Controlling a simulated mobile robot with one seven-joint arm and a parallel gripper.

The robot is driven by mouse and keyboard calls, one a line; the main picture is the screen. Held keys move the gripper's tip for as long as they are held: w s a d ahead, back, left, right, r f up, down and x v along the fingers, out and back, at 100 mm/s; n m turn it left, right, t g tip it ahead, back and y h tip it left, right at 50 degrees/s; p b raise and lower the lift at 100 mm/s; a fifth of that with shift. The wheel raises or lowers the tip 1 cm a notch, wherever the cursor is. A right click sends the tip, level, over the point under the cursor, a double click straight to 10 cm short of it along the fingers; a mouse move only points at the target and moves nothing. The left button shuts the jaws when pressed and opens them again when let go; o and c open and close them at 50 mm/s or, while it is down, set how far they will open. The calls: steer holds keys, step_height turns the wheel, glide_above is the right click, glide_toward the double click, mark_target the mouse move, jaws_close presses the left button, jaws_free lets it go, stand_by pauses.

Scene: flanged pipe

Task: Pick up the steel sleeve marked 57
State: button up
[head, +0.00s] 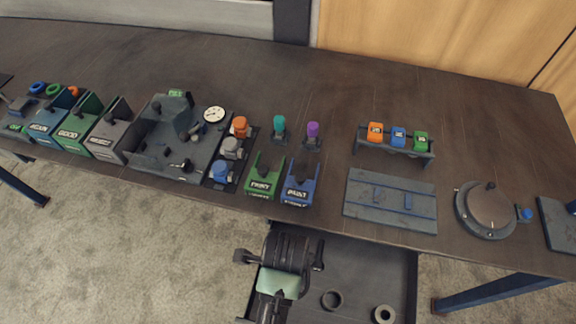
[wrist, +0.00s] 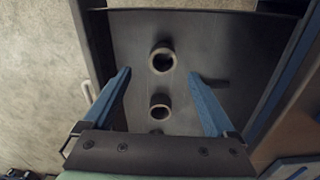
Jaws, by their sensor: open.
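Two ring-shaped sleeves lie in the open drawer. The wrist view shows a farther sleeve (wrist: 163,59) and a nearer sleeve (wrist: 160,110), both with pale rims and dark bores. No number is readable on either, so I cannot tell which is marked 57. My gripper (wrist: 160,76) is open and empty, its two blue fingers on either side of the sleeves in the picture, apart from both. In the head view my arm's end is over the drawer's left part; the fingertips are hidden.
The drawer (head: 350,262) has raised walls around the sleeves. The workbench (head: 330,65) overhangs behind it. On it are a green bin (head: 264,178), a blue bin (head: 300,184), a plate with blue bars (head: 391,202) and a round lidded fixture (head: 489,208).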

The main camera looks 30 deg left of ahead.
steer(key=f, duration=0.7)
steer(key=shift+w+f+b, duration=0.25)
steer(key=shift+b, duration=0.1)
steer(key=shift+c, duration=0.2)
jaws_close()
